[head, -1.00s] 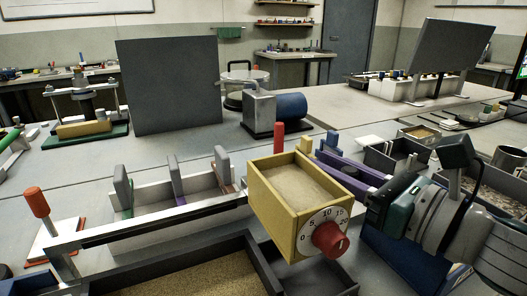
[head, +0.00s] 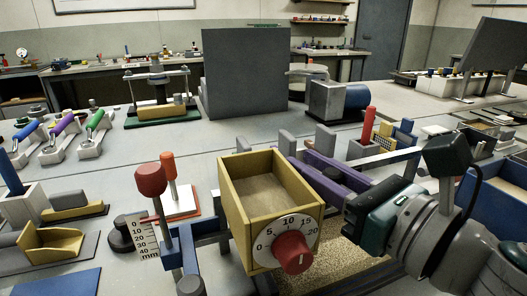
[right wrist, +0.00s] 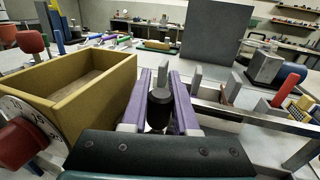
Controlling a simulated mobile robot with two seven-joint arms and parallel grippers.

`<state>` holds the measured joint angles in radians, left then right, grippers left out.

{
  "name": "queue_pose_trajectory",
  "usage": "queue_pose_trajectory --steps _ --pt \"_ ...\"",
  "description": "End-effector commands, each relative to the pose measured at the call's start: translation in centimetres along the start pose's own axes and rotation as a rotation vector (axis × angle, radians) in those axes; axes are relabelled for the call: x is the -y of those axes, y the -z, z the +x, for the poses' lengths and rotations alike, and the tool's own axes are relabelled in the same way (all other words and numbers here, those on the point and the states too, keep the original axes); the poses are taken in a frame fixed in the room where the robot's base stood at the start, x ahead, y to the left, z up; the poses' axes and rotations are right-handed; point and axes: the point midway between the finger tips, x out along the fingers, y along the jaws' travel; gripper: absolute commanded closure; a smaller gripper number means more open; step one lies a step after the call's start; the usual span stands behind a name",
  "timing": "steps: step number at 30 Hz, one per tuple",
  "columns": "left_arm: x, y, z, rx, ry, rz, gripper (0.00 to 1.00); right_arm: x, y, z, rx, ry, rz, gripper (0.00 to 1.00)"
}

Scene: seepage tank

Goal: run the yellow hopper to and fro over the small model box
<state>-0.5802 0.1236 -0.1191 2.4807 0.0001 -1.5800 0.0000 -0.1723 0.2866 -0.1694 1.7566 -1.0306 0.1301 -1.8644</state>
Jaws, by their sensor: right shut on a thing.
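The yellow hopper (head: 239,203) is an open-topped box with pale sand low inside. Its front has a white dial and a red knob (head: 292,252). It sits near the left end of a metal rail (head: 385,158), and it also shows at the left of the right wrist view (right wrist: 98,90). My right gripper (head: 322,172), with purple fingers, is shut on a dark knob (right wrist: 159,106) beside the hopper. The small model box holds a speckled sand bed (head: 345,262), partly hidden by the hopper and my right arm. My left gripper is out of view.
A post with a dark red knob (head: 150,180) and a millimetre scale (head: 143,238) stand close left of the hopper. A yellow scoop (head: 50,245) lies further left. A dark upright panel (head: 245,75) stands behind. Bare bench lies between the panel and hopper.

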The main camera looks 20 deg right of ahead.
Motion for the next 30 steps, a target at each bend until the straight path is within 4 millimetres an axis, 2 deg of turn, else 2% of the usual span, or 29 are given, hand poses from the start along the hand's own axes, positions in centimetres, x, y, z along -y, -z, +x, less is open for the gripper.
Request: queue_pose_trajectory --steps 12,13,16,23,26,30 --pt "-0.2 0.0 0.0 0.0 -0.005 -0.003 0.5 -0.6 -0.1 0.1 0.004 -0.01 -0.001 1.0" --pt "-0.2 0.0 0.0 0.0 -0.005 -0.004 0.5 -0.6 -0.1 0.1 0.004 -0.011 -0.001 0.69" --pt "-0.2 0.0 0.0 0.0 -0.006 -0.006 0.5 -0.6 -0.1 0.1 0.004 -0.01 -0.001 0.6" --pt "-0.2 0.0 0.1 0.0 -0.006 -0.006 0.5 -0.5 0.0 -0.2 0.002 -0.007 0.0 0.6" --pt "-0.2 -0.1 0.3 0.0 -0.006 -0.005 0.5 -0.4 0.1 -1.3 0.0 -0.006 0.0 0.6" --pt "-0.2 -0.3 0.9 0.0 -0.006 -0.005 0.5 -0.4 0.3 -3.8 -0.002 -0.005 0.002 0.6"
